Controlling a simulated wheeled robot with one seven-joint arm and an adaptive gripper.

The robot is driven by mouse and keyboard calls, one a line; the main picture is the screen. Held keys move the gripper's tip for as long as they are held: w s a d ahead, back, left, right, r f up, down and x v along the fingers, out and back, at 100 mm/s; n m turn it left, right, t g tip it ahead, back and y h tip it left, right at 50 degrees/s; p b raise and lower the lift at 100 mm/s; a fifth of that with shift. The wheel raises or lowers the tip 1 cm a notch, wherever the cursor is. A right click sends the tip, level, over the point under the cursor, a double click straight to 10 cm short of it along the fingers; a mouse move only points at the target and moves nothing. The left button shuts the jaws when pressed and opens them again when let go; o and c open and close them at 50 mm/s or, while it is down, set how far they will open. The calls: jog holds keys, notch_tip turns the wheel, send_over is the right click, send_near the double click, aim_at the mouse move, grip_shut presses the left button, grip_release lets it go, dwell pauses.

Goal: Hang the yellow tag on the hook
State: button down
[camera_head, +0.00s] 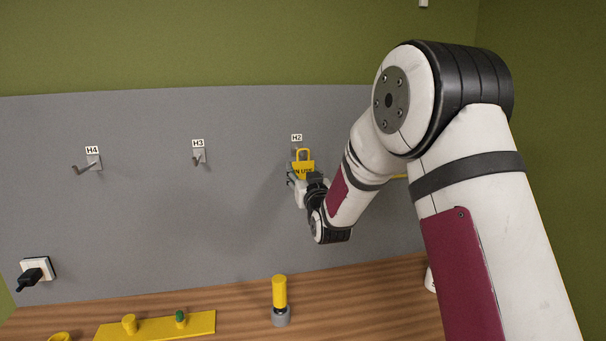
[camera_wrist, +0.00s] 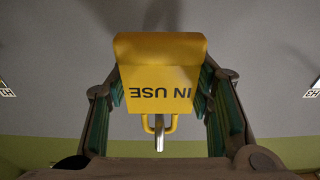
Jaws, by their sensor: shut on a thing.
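The yellow tag (camera_head: 303,167), marked IN USE, is upright in front of the H2 hook (camera_head: 294,153), its loop at the top. My gripper (camera_head: 302,180) is shut on the tag. In the wrist view the tag (camera_wrist: 160,75) appears upside down between the green-padded fingers of my gripper (camera_wrist: 162,95). The metal hook (camera_wrist: 159,134) shows within the outline of the tag's loop (camera_wrist: 172,124). I cannot tell whether the loop rests on the hook. In the head view the tag hides part of the hook.
Hooks H3 (camera_head: 199,157) and H4 (camera_head: 88,164) are empty on the grey board (camera_head: 140,220). Below, the wooden bench (camera_head: 370,300) holds a yellow-topped cylinder (camera_head: 280,295) and a yellow strip with knobs (camera_head: 155,328). A black plug (camera_head: 30,278) sits in the wall socket.

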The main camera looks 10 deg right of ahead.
jog(key=shift+w, duration=0.1)
dwell(0.3)
jog(key=shift+w+f+b, duration=0.1)
jog(key=shift+w+b, duration=0.3)
jog(key=shift+w, duration=0.15)
jog(key=c, duration=0.7)
grip_release()
jog(key=s+p, duration=0.4)
jog(key=s, duration=0.4)
